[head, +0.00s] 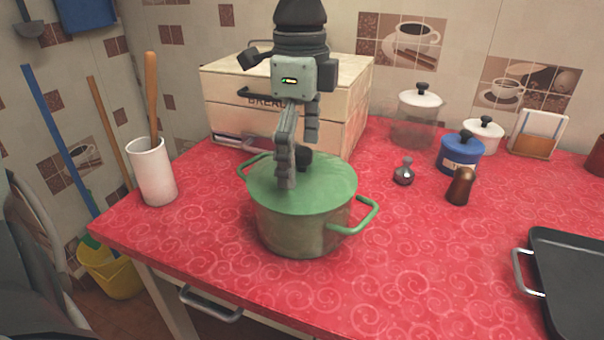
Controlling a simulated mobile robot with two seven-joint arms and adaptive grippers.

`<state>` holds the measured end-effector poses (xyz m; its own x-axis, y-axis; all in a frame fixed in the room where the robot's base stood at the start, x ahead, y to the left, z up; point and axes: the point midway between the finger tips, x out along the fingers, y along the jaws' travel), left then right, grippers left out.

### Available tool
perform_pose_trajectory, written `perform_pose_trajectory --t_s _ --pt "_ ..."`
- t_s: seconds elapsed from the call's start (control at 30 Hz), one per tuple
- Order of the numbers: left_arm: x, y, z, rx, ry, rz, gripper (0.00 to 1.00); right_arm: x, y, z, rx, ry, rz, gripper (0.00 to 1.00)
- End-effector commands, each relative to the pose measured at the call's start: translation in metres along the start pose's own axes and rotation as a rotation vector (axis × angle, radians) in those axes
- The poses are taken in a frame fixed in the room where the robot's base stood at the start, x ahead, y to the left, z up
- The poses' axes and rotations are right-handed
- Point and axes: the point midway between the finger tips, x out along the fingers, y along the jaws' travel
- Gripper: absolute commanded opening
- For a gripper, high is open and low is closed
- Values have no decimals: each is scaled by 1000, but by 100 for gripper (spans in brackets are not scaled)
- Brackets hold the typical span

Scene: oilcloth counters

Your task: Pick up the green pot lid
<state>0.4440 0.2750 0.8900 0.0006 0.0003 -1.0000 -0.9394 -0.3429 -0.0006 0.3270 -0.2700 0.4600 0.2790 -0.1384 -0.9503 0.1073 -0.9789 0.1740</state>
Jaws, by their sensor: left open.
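The green pot lid (328,186) sits on the green pot (300,228), which stands on the red counter with a handle on each side. Its dark knob (304,157) shows partly behind a finger. My left gripper (299,158) points down over the lid. It is open, with one finger low in front of the lid, left of the knob, and the other finger higher and farther right. I cannot tell whether a finger touches the lid or the knob. My right gripper is not in view.
A wooden bread box (345,95) stands close behind the pot. A white utensil holder (153,175) is at left, a dark tray (575,285) at right. Small jars and a brown shaker (461,187) stand at back right. The red counter (420,270) is clear right of the pot.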

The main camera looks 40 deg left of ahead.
Motion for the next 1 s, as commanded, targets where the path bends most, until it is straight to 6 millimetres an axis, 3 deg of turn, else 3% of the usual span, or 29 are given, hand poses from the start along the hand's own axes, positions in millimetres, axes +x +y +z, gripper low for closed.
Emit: perform_pose_trajectory --t_s 0.13,0.9,1.0 --pt "0 0 0 0 1 0 100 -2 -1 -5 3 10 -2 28" --pt "1 0 0 0 0 1 4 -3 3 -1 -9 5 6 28" --pt "2 0 0 0 0 3 0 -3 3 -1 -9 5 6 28"
